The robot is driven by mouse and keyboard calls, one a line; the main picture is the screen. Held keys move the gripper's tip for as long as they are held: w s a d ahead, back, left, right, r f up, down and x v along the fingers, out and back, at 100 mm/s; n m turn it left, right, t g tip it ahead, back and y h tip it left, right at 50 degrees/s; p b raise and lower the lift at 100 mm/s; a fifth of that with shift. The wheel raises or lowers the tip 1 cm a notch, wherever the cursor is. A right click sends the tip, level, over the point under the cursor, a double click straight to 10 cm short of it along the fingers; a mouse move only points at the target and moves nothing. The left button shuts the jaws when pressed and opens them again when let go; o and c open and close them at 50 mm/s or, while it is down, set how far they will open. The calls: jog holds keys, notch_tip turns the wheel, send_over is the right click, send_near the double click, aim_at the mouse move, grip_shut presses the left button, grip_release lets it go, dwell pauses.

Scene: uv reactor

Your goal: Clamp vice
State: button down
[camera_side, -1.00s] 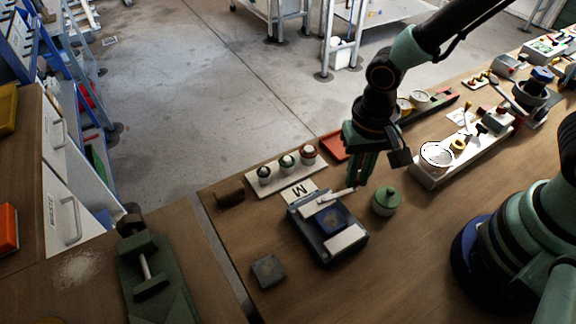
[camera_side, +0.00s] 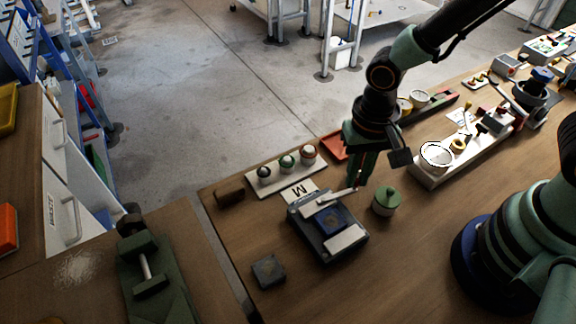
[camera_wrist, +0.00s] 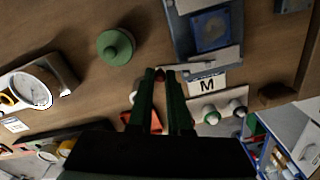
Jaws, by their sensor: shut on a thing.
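The vice (camera_side: 343,248) is a dark grey block with two light jaw plates, standing on the wooden bench. A dark blue square piece (camera_side: 332,222) lies between the plates; it also shows in the wrist view (camera_wrist: 210,32). The fingertips (camera_wrist: 161,72) partly hide the knob.
A green lidded jar (camera_side: 386,202) stands close to the right of my gripper. A tray with three balls (camera_side: 286,171) and an M card (camera_side: 299,190) lie behind the vice. A dark square block (camera_side: 268,271) lies front left. The bench is clear in front of the jar.

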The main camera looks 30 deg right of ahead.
jog(key=shift+w, duration=0.15)
dwell(0.3)
jog(key=w+n, duration=0.1)
jog(key=n, duration=0.2)
jog(key=shift+w, duration=0.4)
jog(key=n, duration=0.1)
jog(key=w+n, duration=0.1)
jog(key=n, duration=0.1)
jog(key=shift+w+a, duration=0.1)
jog(key=shift+w, duration=0.2)
jog(key=w+n, duration=0.1)
jog(key=a+n, duration=0.1)
jog(key=n, duration=0.1)
jog(key=shift+w, duration=0.4)
jog(key=shift+w+a+n, duration=0.25)
jog(key=shift+w+n, duration=0.05)
jog(key=shift+n, duration=0.5)
jog(key=shift+w+a+n, duration=0.25)
jog(key=shift+n, duration=0.55)
